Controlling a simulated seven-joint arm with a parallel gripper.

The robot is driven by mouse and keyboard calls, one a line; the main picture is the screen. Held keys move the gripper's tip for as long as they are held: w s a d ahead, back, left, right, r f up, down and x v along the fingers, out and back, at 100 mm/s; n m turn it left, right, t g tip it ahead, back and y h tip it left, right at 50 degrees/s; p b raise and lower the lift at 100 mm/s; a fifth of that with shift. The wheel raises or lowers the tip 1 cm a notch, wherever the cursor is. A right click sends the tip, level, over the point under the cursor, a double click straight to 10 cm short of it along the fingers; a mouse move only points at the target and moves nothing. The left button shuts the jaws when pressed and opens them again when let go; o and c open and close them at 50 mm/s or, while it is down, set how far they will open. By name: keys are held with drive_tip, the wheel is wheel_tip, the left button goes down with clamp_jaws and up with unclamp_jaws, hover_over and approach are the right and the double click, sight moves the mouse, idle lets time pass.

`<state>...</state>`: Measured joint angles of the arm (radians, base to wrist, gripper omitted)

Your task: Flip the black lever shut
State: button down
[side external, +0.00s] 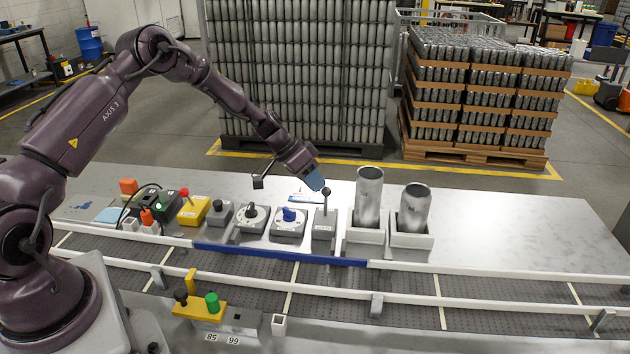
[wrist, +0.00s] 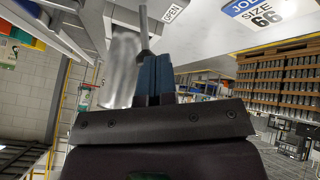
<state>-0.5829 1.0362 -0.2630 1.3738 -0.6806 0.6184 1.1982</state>
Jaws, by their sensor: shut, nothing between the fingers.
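The black lever (side external: 326,203) stands roughly upright on a grey box (side external: 324,229), with a dark knob at its top. In the wrist view the lever (wrist: 144,30) is a dark rod just beyond the fingertips, near a label reading OPEN (wrist: 172,13). My gripper (side external: 318,184) has its blue fingers closed together with nothing between them. It is at knob height, just left of the lever's top in the side view. The fingers (wrist: 154,72) overlap the lever's end in the wrist view, and I cannot tell whether they touch it.
Two silver cans (side external: 368,198) (side external: 414,208) stand in white holders close to the lever's right. A blue-knob switch box (side external: 289,222) and a black dial box (side external: 250,218) are on its left. The conveyor (side external: 450,288) runs in front. The table at the far right is clear.

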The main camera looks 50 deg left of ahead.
drive_tip(key=s+d, duration=0.3)
drive_tip(key=shift+s+d+r, duration=0.15)
drive_tip(key=shift+s+d, duration=0.05)
idle(0.3)
drive_tip(key=shift+r, duration=0.2)
drive_tip(key=shift+r, duration=0.6)
